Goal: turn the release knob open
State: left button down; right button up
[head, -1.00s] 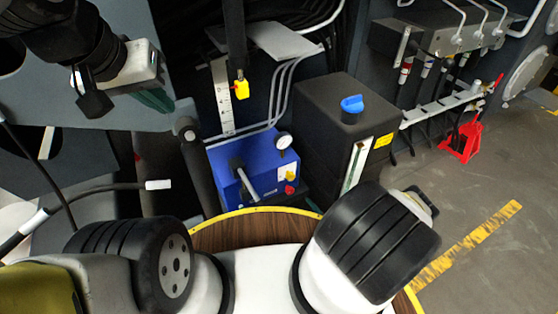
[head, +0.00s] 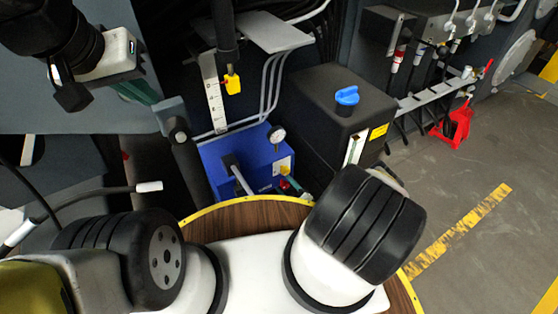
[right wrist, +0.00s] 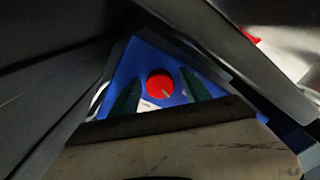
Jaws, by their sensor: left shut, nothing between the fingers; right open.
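The red release knob (head: 284,184) is on the front of the blue pump box (head: 245,156), low on its right side. In the right wrist view the round red knob (right wrist: 160,85) shows on the blue face. My right gripper (right wrist: 160,77) is open, with one green finger on each side of the knob in that picture. Whether the fingers touch it cannot be told. In the head view this gripper is mostly hidden behind my own arm. My left gripper (head: 148,97) is shut and empty at the upper left, away from the box.
A yellow knob (head: 284,165) and a gauge (head: 277,135) are close by the red knob. A lever socket (head: 236,175) sticks out of the box front. A black tank (head: 335,110) with a blue cap (head: 347,96) stands right of it. Open floor lies at the right.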

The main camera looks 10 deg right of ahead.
jog(key=shift+c, duration=0.2)
grip_shut()
jog(key=shift+n, duration=0.4)
jog(key=n, duration=0.4)
jog(key=shift+s+f+n, duration=0.1)
jog(key=shift+n, duration=0.2)
jog(key=n, duration=1)
jog(key=shift+f+n+h, duration=0.1)
jog(key=shift+n+h, duration=0.2)
jog(key=shift+h, duration=0.1)
jog(key=n, duration=0.4)
jog(key=shift+n, duration=0.4)
